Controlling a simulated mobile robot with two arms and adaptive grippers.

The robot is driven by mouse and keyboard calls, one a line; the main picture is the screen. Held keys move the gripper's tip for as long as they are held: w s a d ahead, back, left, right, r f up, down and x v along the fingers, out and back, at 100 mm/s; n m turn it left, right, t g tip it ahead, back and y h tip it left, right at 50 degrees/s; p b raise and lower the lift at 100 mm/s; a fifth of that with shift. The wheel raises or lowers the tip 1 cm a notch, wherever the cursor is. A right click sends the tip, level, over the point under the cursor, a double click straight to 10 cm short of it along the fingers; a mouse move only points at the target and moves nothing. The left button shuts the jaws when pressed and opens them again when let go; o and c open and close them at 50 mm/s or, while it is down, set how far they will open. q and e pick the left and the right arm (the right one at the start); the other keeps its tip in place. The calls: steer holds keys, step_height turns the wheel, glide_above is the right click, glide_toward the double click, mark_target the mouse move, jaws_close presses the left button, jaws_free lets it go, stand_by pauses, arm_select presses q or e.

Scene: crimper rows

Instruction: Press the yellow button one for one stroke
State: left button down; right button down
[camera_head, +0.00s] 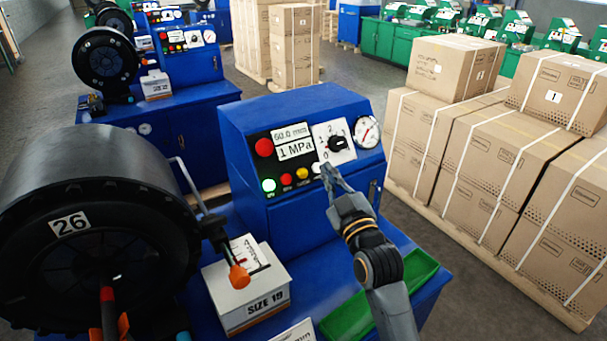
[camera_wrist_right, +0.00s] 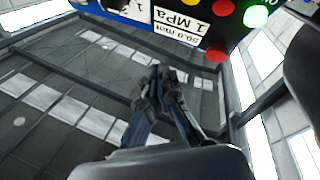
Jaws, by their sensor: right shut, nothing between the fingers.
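The yellow button (camera_head: 302,173) sits in the lower row of the blue control box (camera_head: 290,115), between a small red button (camera_head: 286,180) and a white button (camera_head: 318,168). It shows small at the top of the right wrist view (camera_wrist_right: 223,7). My right gripper (camera_head: 328,174) is shut and empty, in front of the panel. Its tips appear just right of the yellow button, overlapping the white button's edge; I cannot tell whether they touch the panel. In the right wrist view the closed fingers (camera_wrist_right: 161,78) point toward the panel. My left gripper is not in view.
A lit green button (camera_head: 268,185) and a larger red button (camera_head: 264,147) are on the same panel. A black drum marked 26 (camera_head: 70,225) stands left. A SIZE 19 box (camera_head: 250,307) and a green tray (camera_head: 413,284) lie below. Cartons (camera_head: 480,150) stand right.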

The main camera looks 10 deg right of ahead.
mark_target(302, 173)
steer(key=w+a+f+b, duration=0.2)
steer(key=w+f+b, duration=0.2)
steer(key=w+b, duration=0.1)
steer(key=shift+w+a+f, duration=0.35)
steer(key=shift+w+a, duration=0.05)
steer(key=shift+w, duration=0.35)
steer(key=shift+b, duration=0.3)
stand_by(0.7)
steer(key=shift+w+a+f, duration=0.1)
steer(key=shift+w+f, duration=0.15)
steer(key=shift+w, duration=0.1)
steer(key=shift+w+a+f, duration=0.15)
steer(key=shift+w+f, duration=0.1)
steer(key=shift+w, duration=0.05)
stand_by(0.8)
steer(key=shift+s+d+r+p, duration=0.3)
steer(key=shift+s+r+p, duration=0.2)
steer(key=shift+s+p, duration=0.15)
